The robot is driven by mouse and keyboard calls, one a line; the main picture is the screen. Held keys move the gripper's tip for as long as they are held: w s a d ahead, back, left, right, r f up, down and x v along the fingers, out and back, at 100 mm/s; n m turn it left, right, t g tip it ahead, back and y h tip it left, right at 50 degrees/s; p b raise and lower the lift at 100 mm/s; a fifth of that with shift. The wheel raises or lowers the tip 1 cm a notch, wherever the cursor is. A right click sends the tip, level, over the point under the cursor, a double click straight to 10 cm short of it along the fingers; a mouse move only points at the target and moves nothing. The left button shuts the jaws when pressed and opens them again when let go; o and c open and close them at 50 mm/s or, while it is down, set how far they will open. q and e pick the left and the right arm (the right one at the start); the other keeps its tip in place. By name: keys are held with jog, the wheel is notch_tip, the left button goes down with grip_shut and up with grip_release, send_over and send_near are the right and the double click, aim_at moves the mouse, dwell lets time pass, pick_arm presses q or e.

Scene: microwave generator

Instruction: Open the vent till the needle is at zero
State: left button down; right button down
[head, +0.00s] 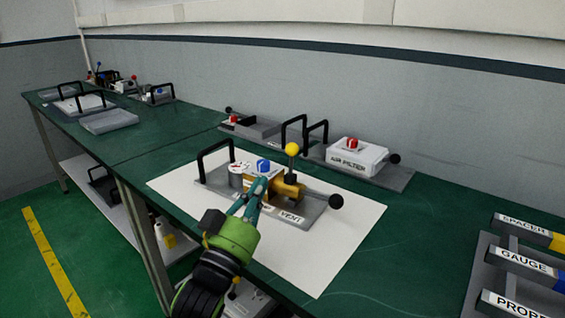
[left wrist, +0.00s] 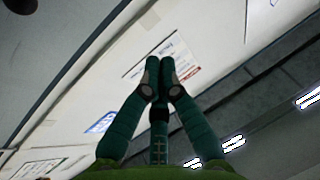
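The vent unit is a grey plate (head: 218,184) on a white sheet. It carries a round white gauge (head: 239,168) with a red mark, a blue knob (head: 263,165), a brass valve body (head: 290,187), a lever with a yellow ball (head: 292,149), a black ball knob (head: 336,201) and a "VENT" label (head: 291,217). The needle's reading is too small to tell. My left gripper (head: 259,184) is at the near side of the brass body, below the blue knob; contact cannot be told. In the left wrist view its teal fingertips (left wrist: 160,66) are together with nothing visible between them.
The white sheet (head: 330,255) has free room to the right. Behind stands an "AIR FILTER" box (head: 356,156) on a grey plate. A rack of labelled blocks (head: 520,262) is at the right. Black handles and trays (head: 108,121) stand farther left.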

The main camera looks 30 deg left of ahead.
aim_at(291, 159)
pick_arm(q)
jog(key=w+f+p+x, duration=0.1)
jog(key=f+p+x, duration=0.1)
jog(key=x, duration=0.9)
jog(key=shift+w+a+f, duration=0.15)
jog(key=shift+a+f, duration=0.05)
jog(key=shift+a, duration=0.05)
